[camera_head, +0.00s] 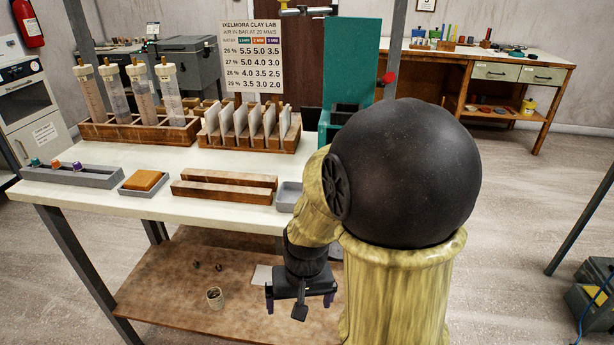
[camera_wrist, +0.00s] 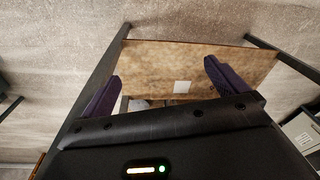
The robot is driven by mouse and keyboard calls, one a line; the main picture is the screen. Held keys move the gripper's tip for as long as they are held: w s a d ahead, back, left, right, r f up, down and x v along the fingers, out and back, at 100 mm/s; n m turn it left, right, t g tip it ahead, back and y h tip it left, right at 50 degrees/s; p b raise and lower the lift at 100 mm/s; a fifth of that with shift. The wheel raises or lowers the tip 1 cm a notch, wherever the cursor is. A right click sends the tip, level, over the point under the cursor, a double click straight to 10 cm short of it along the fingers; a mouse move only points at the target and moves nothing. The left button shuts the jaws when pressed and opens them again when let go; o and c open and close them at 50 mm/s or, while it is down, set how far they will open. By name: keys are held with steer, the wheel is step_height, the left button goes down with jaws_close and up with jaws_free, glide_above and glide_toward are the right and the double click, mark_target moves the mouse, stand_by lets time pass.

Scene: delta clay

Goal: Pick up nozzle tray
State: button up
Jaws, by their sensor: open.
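The nozzle tray (camera_head: 74,177) is a long grey block at the left front of the white worktop in the head view. The tray does not show in the wrist view.
A dish with an orange block (camera_head: 144,182) and wooden bars (camera_head: 224,190) lie right of the tray on the worktop (camera_head: 190,209). A rack of clear tubes (camera_head: 138,130) stands behind.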

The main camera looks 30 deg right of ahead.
steer(key=w+d+r+m+g+y+p, duration=0.1)
steer(key=d+r+m+y+p, duration=0.3)
steer(key=r+p, duration=0.7)
steer(key=w+d+r+m+y+p, duration=0.2)
steer(key=d+r+m+p, duration=0.4)
steer(key=r+p, duration=0.55)
steer(key=d+m+t+y+p, duration=0.1)
steer(key=d+m, duration=0.1)
steer(key=w+d+m+t+y+p, duration=0.1)
steer(key=d+m+p, duration=0.1)
steer(key=d+f+m+t+y+p, duration=0.1)
steer(key=d+m+p, duration=0.1)
steer(key=d+m, duration=0.1)
steer(key=shift+w, duration=0.15)
steer(key=d+m+t, duration=0.1)
steer(key=d, duration=0.1)
steer(key=d+m+t+y+p, duration=0.1)
steer(key=d+m+t, duration=0.1)
steer(key=d+r+m+t, duration=0.1)
steer(key=d, duration=0.2)
steer(key=shift+d+m+t+y+p, duration=0.1)
steer(key=shift+m+t+y+p, duration=0.2)
steer(key=shift+y+p, duration=0.1)
steer(key=shift+w, duration=0.1)
